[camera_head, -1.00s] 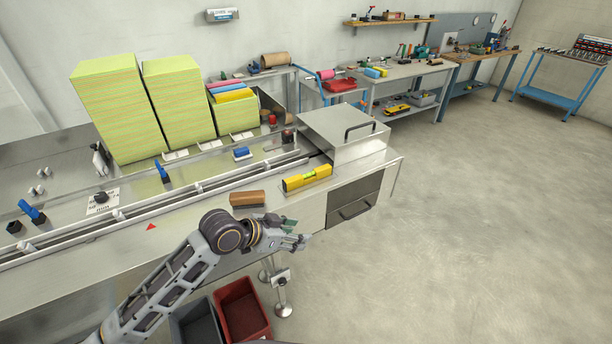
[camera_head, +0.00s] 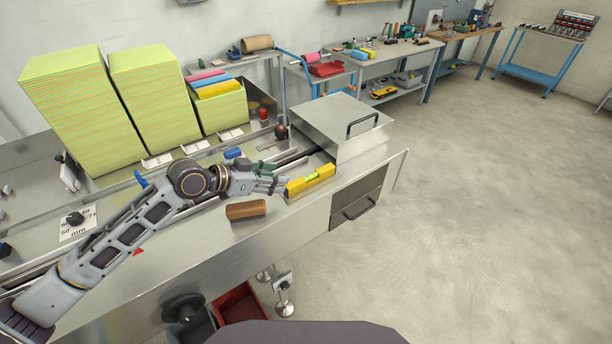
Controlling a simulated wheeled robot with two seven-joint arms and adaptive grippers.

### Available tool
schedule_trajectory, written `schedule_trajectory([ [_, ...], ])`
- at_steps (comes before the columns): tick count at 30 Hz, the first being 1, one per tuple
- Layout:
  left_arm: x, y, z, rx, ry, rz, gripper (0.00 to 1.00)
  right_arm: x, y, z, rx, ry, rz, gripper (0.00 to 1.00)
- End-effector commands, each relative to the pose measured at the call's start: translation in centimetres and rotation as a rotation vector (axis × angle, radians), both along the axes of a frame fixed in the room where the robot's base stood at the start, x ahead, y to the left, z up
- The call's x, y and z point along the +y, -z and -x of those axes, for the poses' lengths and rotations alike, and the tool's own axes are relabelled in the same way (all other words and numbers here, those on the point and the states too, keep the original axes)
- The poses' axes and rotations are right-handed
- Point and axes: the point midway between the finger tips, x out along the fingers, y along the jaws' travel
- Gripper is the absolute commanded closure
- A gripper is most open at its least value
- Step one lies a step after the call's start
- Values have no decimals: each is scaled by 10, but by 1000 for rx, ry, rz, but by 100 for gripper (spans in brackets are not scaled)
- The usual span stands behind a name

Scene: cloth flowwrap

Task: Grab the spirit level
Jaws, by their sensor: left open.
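The yellow spirit level (camera_head: 311,180) lies on the metal bench top near its front edge, just in front of the metal box with a black handle. Its green vial shows near the middle. My left gripper (camera_head: 281,184) is open and empty, close to the left end of the level, with its fingers pointing right toward it. Whether the fingertips touch the level I cannot tell. My right gripper is not in view.
A brown wooden block (camera_head: 246,209) lies on the bench left of the level. The metal box (camera_head: 343,127) stands right behind the level. Tall stacks of yellow-green cloths (camera_head: 67,113) stand at the back left. Red bin (camera_head: 241,303) is below the bench.

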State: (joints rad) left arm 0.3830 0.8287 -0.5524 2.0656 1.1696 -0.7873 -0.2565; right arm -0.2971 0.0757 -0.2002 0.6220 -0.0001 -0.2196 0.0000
Motion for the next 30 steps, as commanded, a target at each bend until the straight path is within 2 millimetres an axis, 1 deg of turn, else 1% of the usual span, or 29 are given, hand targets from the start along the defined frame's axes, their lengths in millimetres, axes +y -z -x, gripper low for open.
schedule_trajectory([
  [7, 0, -1, -1, 0, 0, 2, 52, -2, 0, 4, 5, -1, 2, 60],
  [16, -2, 1, -3, 0, -2, 2, 52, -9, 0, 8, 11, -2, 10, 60],
  [30, -29, 18, -22, 0, -1, 4, 52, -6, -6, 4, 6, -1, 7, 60],
])
